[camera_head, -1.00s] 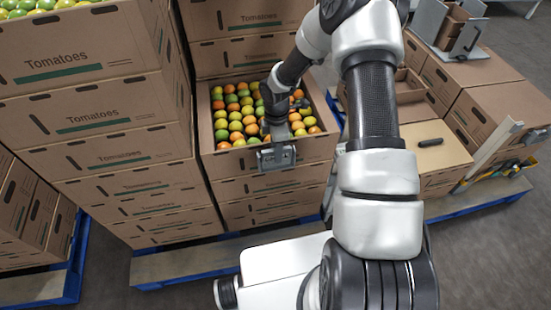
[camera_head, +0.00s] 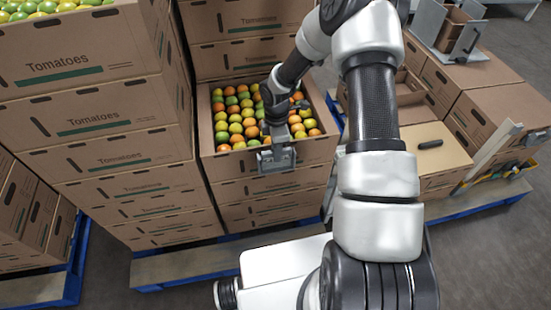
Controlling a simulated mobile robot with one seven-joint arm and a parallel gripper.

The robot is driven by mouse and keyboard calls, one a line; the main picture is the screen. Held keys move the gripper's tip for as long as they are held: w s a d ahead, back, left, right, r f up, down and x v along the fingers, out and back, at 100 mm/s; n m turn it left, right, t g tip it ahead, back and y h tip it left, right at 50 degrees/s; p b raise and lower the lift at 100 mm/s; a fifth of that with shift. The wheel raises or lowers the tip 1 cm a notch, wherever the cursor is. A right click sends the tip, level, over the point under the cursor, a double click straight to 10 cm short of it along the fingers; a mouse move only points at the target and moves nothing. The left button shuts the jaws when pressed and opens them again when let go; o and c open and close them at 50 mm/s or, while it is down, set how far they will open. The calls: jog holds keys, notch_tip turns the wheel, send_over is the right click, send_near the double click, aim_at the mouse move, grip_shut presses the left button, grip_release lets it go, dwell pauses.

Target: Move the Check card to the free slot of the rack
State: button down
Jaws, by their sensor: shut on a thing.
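My gripper (camera_head: 277,140) points down at the front edge of an open tomato box (camera_head: 205,138) in the middle of the view. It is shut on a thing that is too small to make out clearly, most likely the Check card. A grey bracket-like shape (camera_head: 279,161) shows at the gripper's end, over the box's front wall. I cannot tell which part of it is rack, card or gripper. No card lettering or free slot can be made out.
Tall stacks of tomato boxes (camera_head: 95,105) stand to the left. On the right are lower boxes with a dark object (camera_head: 429,144) on top, a grey stand (camera_head: 465,45) behind, and a pale upright board (camera_head: 497,143). Blue pallets (camera_head: 160,271) edge the floor.

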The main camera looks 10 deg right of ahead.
jog(key=shift+r+p, duration=2.8)
jog(key=shift+r, duration=1.3)
